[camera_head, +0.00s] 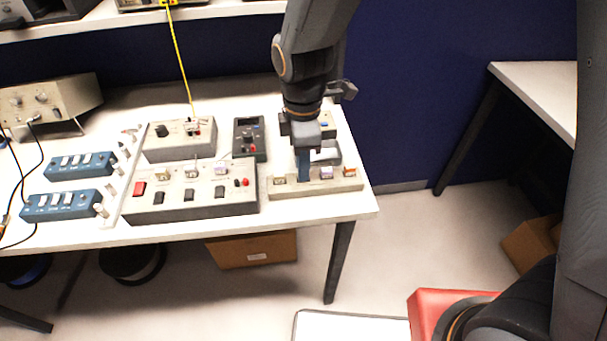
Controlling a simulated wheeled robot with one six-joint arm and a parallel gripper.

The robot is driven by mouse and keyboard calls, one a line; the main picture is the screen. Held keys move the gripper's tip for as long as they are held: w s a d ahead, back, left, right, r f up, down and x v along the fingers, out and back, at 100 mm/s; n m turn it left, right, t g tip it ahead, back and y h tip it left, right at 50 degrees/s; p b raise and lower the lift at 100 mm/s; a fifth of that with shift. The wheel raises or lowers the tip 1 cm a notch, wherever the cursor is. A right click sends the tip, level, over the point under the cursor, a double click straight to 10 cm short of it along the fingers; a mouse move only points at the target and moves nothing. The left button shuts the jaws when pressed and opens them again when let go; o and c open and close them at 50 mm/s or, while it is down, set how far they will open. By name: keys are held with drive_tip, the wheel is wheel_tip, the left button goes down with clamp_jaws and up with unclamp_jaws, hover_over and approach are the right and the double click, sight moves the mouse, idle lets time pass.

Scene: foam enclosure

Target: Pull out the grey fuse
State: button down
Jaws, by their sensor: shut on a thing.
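A long pale fuse block (340,186) lies at the right front of the bench. A tan fuse (279,180) stands at its left end, and a purple fuse (326,173) and an orange fuse (349,171) stand toward its right end. My gripper (304,178) points down onto the block between the tan and purple fuses. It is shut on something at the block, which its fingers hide. I cannot make out the held thing's colour or whether it is still seated. No clearly grey fuse shows elsewhere on the block.
Blue switch boxes (62,204) are at the left. The bench's right front corner (360,207) is clear.

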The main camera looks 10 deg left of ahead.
drive_tip(key=shift+r+p, duration=2.2)
drive_tip(key=shift+r, duration=0.4)
